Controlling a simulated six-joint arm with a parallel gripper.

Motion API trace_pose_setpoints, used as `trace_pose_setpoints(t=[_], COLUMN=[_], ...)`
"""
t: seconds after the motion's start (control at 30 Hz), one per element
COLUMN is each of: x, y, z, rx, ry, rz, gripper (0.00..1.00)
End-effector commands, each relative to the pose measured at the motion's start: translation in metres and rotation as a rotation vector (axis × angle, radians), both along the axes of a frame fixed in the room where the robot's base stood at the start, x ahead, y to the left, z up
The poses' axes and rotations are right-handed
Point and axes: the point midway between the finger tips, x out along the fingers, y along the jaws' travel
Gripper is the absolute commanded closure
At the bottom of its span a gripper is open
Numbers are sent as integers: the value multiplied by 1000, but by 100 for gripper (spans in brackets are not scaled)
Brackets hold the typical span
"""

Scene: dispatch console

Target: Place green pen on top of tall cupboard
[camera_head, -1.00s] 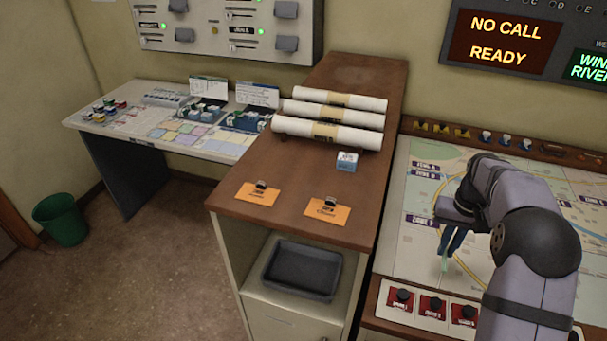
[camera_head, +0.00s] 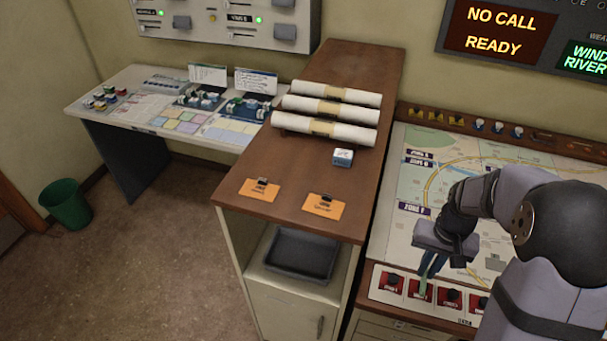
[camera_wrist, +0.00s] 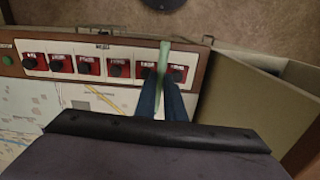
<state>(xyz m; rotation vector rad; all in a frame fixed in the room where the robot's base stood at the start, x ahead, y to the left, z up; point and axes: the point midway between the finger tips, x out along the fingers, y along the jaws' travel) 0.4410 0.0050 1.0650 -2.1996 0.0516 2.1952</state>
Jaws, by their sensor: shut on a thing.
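The green pen (camera_wrist: 164,57) is held between the two blue fingers of my gripper (camera_wrist: 161,90) in the wrist view, with its pale green end sticking out past the fingertips. In the head view my gripper (camera_head: 428,266) points down over the front strip of red buttons on the map desk, right of the tall cupboard, and the pen (camera_head: 422,291) shows only as a thin green bit below the fingers. The tall cupboard (camera_head: 268,163) has a brown wooden top, which stands higher than the desk. Most of the pen is hidden by the fingers.
Bare wood shows between the rolls and cards. A dark tray (camera_head: 300,255) sits on the shelf below. The map desk (camera_head: 410,180) adjoins on the right.

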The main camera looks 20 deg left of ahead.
Motion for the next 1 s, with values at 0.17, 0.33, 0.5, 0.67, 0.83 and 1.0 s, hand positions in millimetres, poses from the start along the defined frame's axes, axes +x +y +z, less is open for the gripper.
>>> trace_pose_setpoints(t=[0.17,0.33,0.5,0.67,0.83,1.0], x=[20,40,64,95,121,140], y=[8,16,29,48,70,91], z=[11,22,39,64,91,116], rx=[0,0,0,2,1,0], ry=[-1,-1,-1,-3,-1,0], rz=[-62,-123,-210,-331,-464,-588], gripper=[100,100,100,100,100,100])
